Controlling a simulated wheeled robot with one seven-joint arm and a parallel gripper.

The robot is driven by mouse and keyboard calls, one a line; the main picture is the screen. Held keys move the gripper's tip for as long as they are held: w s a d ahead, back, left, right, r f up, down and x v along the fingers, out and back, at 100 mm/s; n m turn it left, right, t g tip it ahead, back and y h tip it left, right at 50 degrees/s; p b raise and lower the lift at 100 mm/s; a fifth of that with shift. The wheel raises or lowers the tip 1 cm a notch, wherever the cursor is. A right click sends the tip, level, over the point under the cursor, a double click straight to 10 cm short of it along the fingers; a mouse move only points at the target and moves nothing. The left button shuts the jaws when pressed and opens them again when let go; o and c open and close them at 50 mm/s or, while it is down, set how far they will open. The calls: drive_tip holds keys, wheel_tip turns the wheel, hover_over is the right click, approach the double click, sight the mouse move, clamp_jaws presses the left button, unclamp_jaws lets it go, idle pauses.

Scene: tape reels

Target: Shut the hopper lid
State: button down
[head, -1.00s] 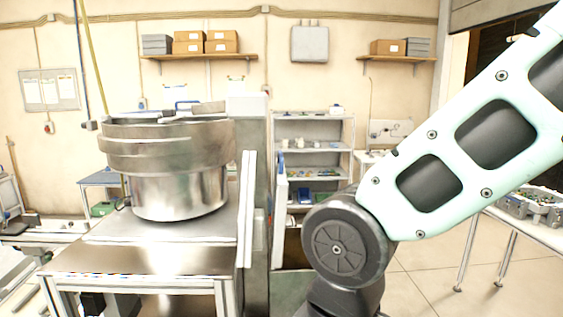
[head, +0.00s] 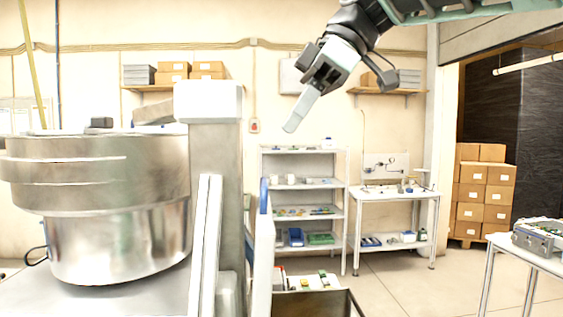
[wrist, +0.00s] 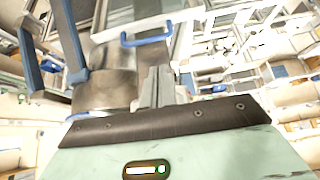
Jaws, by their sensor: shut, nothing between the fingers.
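My gripper (head: 292,124) is shut and empty. It hangs high in the middle of the head view, pointing down and left, right of the pale column and well apart from the steel bowl (head: 120,235). In the wrist view, the closed fingers (wrist: 158,86) point up the picture. Beyond them is a pale-framed panel with a blue handle (wrist: 146,38), standing over a steel drum (wrist: 106,90). This panel may be the hopper lid; I cannot tell for certain, nor how far open it is. The fingers do not visibly touch the handle.
The pale column (head: 214,130) stands right of the bowl, with a blue-handled upright panel (head: 264,195) beside it. A shelf rack (head: 303,184) and white bench (head: 395,195) are at the back. A side table (head: 535,262) is at right. Open floor lies between.

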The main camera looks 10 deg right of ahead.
drive_tip(key=p+x, duration=0.2)
drive_tip(key=x, duration=0.7)
drive_tip(key=shift+a+f+p, duration=0.25)
drive_tip(key=shift+f+p, duration=0.05)
drive_tip(key=shift+d, duration=0.1)
